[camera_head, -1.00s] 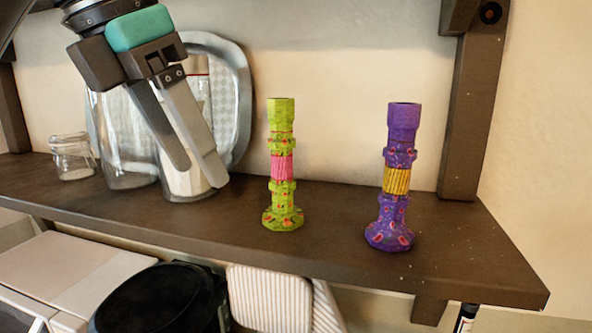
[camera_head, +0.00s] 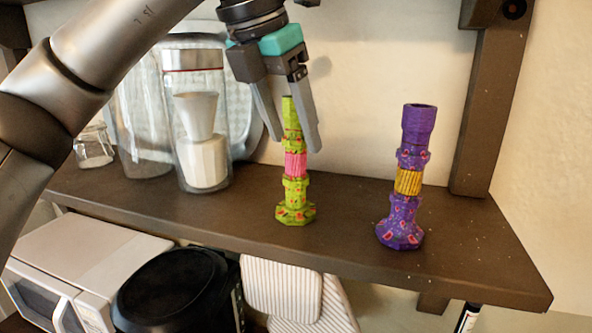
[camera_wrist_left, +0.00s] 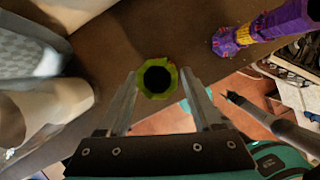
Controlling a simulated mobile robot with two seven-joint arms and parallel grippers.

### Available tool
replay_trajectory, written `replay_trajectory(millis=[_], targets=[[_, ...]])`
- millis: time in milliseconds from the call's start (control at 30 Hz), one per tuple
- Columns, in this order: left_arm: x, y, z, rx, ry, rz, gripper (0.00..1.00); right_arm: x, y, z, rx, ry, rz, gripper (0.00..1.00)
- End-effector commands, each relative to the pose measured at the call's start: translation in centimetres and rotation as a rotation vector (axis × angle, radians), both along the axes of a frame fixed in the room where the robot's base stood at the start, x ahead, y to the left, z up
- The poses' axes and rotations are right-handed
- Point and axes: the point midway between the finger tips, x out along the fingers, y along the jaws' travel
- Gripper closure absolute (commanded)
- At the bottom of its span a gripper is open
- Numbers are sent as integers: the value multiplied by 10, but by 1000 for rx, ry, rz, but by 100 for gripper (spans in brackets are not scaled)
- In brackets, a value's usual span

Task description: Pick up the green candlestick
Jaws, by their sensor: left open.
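The green candlestick (camera_head: 294,190), with a pink middle band, stands upright on the wall shelf. My left gripper (camera_head: 293,145) is open above it, its fingers reaching down on either side of the candlestick's upper part in the head view. In the left wrist view the candlestick's round green top (camera_wrist_left: 157,79) with a dark hole shows from above, near the fingertips (camera_wrist_left: 165,85) and between their lines. I cannot tell whether a finger touches it.
A purple candlestick (camera_head: 403,190) stands to the right on the shelf (camera_head: 345,215). Glass jars (camera_head: 202,125) and a metal tray (camera_head: 243,115) stand to the left. A wooden bracket (camera_head: 490,110) rises at the right.

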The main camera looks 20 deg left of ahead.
Motion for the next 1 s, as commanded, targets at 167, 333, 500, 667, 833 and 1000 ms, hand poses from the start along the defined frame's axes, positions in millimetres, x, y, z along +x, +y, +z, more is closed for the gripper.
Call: replay_trajectory(millis=[167, 333, 500, 667, 833, 1000], targets=[[7, -3, -23, 0, 1, 0, 34, 0, -1, 1, -1, 0, 0, 50], [9, -4, -28, 1, 0, 0, 34, 0, -1, 1, -1, 1, 0, 50], [9, -4, -28, 0, 0, 0, 38, -1, -1, 1, -1, 2, -1, 50], [8, -4, -28, 0, 0, 0, 56, -2, -1, 1, -1, 3, -1, 50], [8, -4, -27, 0, 0, 0, 75, -3, -1, 1, -1, 5, -1, 50], [8, -4, -27, 0, -1, 0, 95, -4, -1, 1, -1, 7, -1, 50]])
